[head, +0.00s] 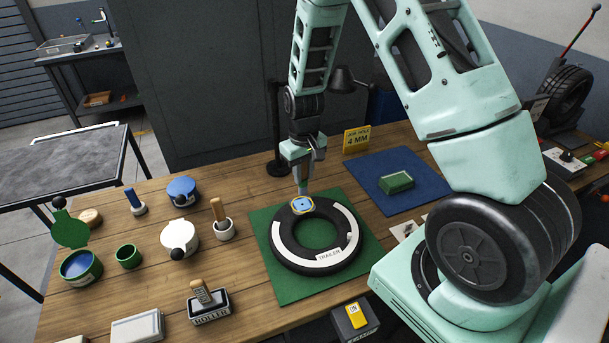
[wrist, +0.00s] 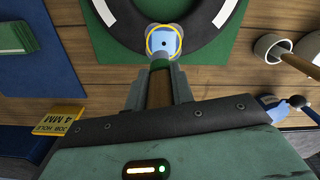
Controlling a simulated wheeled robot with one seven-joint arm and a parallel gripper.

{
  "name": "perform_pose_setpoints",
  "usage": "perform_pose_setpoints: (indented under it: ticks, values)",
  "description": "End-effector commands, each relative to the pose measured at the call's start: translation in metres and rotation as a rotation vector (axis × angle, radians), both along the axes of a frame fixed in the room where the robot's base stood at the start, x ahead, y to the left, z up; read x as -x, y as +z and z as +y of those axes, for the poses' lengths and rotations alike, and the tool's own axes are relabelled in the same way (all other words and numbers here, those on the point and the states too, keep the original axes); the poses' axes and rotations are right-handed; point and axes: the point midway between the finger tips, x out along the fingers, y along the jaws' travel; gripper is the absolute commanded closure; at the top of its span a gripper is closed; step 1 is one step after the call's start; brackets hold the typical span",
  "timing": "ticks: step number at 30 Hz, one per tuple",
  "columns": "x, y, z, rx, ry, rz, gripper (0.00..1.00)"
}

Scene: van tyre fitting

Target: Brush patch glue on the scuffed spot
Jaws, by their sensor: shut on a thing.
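My gripper (head: 297,158) is shut on a brush (head: 302,189) and points down over the tyre. In the wrist view the brush (wrist: 160,65) shows a brown handle between my fingers (wrist: 159,92) and a green collar. Its tip is at the near edge of a blue spot (wrist: 163,42) with a yellow ring and a dark dot; I cannot tell whether it touches. The ringed spot (head: 303,205) is on the far side of the black tube (head: 284,240) marked TRAILER, flat on a green mat (head: 262,291). An open green tin (head: 80,268) holds blue stuff, its lid (head: 70,230) raised.
A roller holder (head: 209,309) is in front. A green block (head: 397,182) lies on a blue mat (head: 375,168), near a yellow sign (head: 356,140).

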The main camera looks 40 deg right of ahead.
Motion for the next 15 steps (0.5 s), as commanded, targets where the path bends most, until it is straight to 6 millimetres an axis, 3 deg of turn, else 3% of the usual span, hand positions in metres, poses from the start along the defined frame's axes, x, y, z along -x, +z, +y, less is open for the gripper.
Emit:
perform_pose_setpoints:
  ticks: [6,15]
  values:
    - [-0.004,0.024,0.001,0.000,0.002,-0.003,0.99]
    - [-0.008,0.045,0.001,0.000,0.002,-0.002,0.99]
